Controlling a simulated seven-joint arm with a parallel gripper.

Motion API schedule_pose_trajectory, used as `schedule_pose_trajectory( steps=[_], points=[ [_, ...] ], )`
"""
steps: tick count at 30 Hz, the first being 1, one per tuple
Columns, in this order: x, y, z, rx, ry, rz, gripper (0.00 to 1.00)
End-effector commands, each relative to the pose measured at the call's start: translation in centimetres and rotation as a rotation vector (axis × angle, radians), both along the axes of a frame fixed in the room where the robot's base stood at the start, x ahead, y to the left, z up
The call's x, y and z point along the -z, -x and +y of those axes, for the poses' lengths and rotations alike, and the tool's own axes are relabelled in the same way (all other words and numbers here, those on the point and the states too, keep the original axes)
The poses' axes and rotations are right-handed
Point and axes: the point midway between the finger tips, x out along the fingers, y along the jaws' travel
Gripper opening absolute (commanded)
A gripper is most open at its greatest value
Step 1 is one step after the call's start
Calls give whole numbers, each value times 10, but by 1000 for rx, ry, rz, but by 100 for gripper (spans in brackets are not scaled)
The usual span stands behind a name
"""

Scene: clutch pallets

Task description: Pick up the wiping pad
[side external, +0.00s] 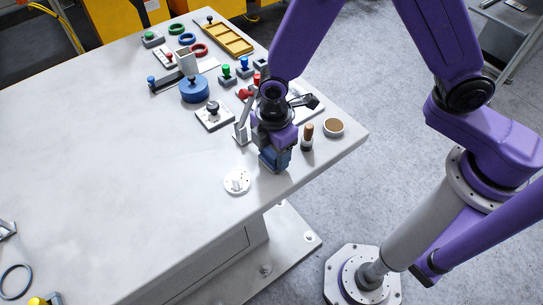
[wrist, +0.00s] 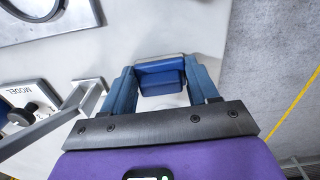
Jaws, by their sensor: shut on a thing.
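The wiping pad (wrist: 160,76) is a blue block with a pale grey edge, seen between my fingers in the wrist view. My gripper (wrist: 160,88) is shut on it, with one blue finger at each side. In the side external view my gripper (side external: 275,163) points down close over the table near its front right edge. There the pad is mostly hidden by the fingers, and I cannot tell whether it touches the table.
A white dial (side external: 237,182) lies left of my gripper. A grey lever stand (side external: 242,132) is close beside it. A wooden-handled stamp (side external: 307,137) and a round brown-topped cup (side external: 333,127) stand to the right. The table's left part (side external: 110,150) is largely clear.

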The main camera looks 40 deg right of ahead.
Motion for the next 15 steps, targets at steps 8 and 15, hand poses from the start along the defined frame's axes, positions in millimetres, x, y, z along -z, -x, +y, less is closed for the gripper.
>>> schedule_pose_trajectory(
  steps=[8,15],
  points=[
    [-3,0,0,0,-1,-1,28],
    [-25,-1,1,0,-3,-4,28]
  ],
)
